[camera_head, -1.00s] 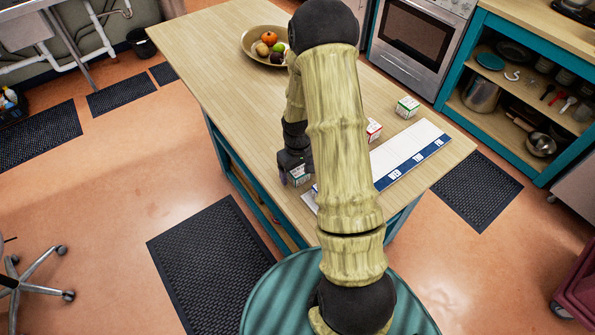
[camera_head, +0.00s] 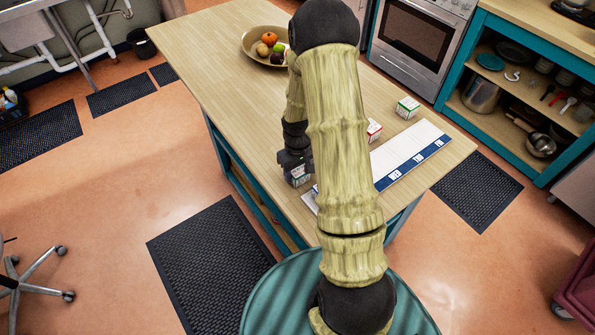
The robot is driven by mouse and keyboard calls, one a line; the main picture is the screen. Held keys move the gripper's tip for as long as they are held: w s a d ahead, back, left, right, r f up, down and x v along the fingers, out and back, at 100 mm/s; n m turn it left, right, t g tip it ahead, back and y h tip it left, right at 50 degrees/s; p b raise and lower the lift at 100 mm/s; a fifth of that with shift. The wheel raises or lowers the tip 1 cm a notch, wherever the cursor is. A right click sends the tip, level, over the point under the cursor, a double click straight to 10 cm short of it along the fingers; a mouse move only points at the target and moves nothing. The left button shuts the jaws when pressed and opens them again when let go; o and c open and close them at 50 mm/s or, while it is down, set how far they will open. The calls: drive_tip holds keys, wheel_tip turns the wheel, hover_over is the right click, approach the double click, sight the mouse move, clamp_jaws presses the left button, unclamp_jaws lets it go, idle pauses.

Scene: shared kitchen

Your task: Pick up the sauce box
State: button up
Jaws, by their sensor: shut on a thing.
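My gripper (camera_head: 293,168) is at the near left edge of the wooden table, pointing down. It is shut on a small box (camera_head: 299,181) with white and dark faces, partly hidden by the gripper. I cannot tell whether the box touches the tabletop. A small white and red box (camera_head: 374,131) stands just right of my arm, partly hidden by it. A white and green box (camera_head: 407,107) stands farther right. I cannot read the labels, so I cannot tell which box is the sauce box.
A white and blue numbered strip (camera_head: 410,152) lies on the wooden table (camera_head: 215,50), partly behind my arm. A bowl of fruit (camera_head: 253,46) stands at the back. The left part of the tabletop is clear. An oven (camera_head: 408,45) and a teal shelf (camera_head: 462,78) stand beyond.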

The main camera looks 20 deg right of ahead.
wheel_tip(320, 180, up, 10)
drive_tip(key=shift+b, duration=0.85)
drive_tip(key=shift+f, duration=0.1)
